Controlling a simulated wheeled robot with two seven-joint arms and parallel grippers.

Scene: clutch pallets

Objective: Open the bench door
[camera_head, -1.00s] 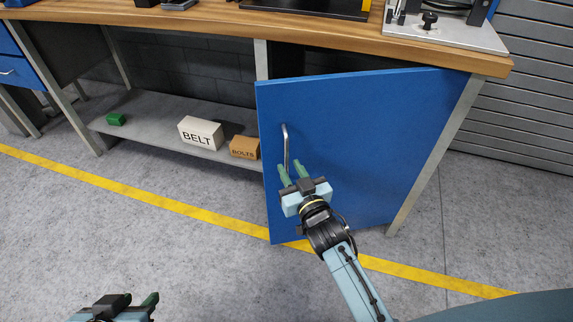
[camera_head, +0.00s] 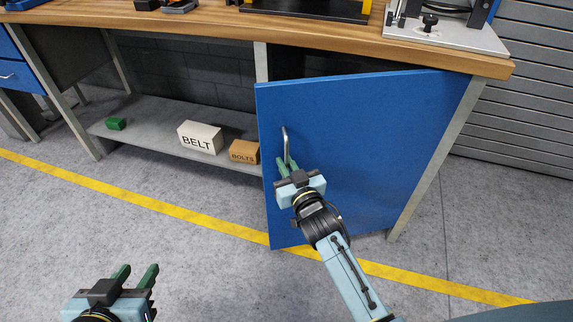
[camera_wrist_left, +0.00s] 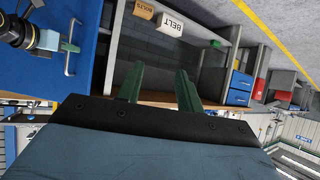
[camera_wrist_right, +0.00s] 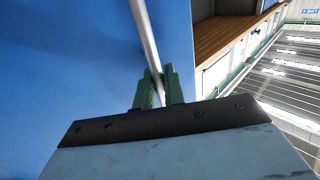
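The blue bench door (camera_head: 370,150) stands ajar under the right part of the bench, its left edge swung out from the frame with a dark gap above it. Its metal bar handle (camera_head: 286,143) is upright near that left edge and also shows in the right wrist view (camera_wrist_right: 143,28). My right gripper (camera_head: 287,166) is at the lower part of the handle. Its green fingers (camera_wrist_right: 160,85) are close together with the bar between them. My left gripper (camera_head: 135,275) is open and empty, low at the left, away from the door. It also shows open in its wrist view (camera_wrist_left: 158,85).
The wooden bench top (camera_head: 200,22) runs above the door. A grey shelf (camera_head: 155,127) left of the door bears a white BELT box (camera_head: 200,138), an orange BOLTS box (camera_head: 243,151) and a green block (camera_head: 115,123). The floor (camera_head: 150,235) in front is clear, with a yellow line.

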